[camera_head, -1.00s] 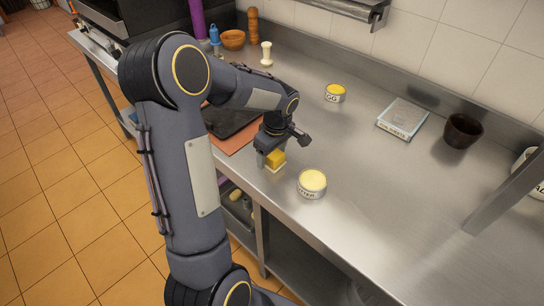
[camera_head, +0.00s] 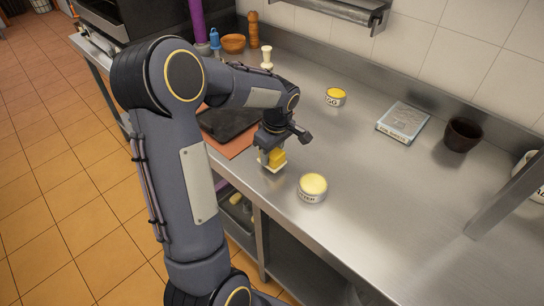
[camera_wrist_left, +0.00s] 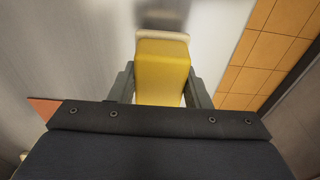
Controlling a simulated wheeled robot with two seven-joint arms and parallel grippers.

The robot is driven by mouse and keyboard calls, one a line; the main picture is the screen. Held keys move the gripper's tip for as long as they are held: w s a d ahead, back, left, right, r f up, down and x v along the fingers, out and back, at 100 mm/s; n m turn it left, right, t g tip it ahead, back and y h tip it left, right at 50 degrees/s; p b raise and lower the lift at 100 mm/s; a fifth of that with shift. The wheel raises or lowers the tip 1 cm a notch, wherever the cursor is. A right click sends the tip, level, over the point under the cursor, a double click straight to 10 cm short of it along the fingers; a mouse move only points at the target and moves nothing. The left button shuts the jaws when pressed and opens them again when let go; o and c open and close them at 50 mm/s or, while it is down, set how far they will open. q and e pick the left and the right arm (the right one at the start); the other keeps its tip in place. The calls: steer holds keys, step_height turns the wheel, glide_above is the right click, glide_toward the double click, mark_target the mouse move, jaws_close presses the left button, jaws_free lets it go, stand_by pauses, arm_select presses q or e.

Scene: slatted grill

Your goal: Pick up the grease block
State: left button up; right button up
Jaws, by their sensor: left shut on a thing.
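The grease block (camera_head: 277,156) is a yellow block with a paler base, near the front edge of the steel counter. My left gripper (camera_head: 271,158) is shut on it. In the left wrist view the yellow block (camera_wrist_left: 162,70) sits between the two fingers of the left gripper (camera_wrist_left: 160,88), with its pale end pointing away. The arm and gripper hide part of the block in the head view. I cannot tell for sure how high it is above the counter. My right gripper is not in view.
A round butter tin (camera_head: 312,188) stands just right of the gripper. A dark board on an orange mat (camera_head: 236,146) lies to the left. An egg tin (camera_head: 335,97), a blue-edged box (camera_head: 403,122) and a dark cup (camera_head: 462,135) stand farther back. The middle counter is clear.

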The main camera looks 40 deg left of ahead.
arm_select(q)
steer(key=s+r+b, duration=0.2)
steer(key=s+r, duration=0.9)
steer(key=s, duration=0.3)
steer(key=shift+d+b, duration=0.25)
steer(key=shift+b, duration=0.05)
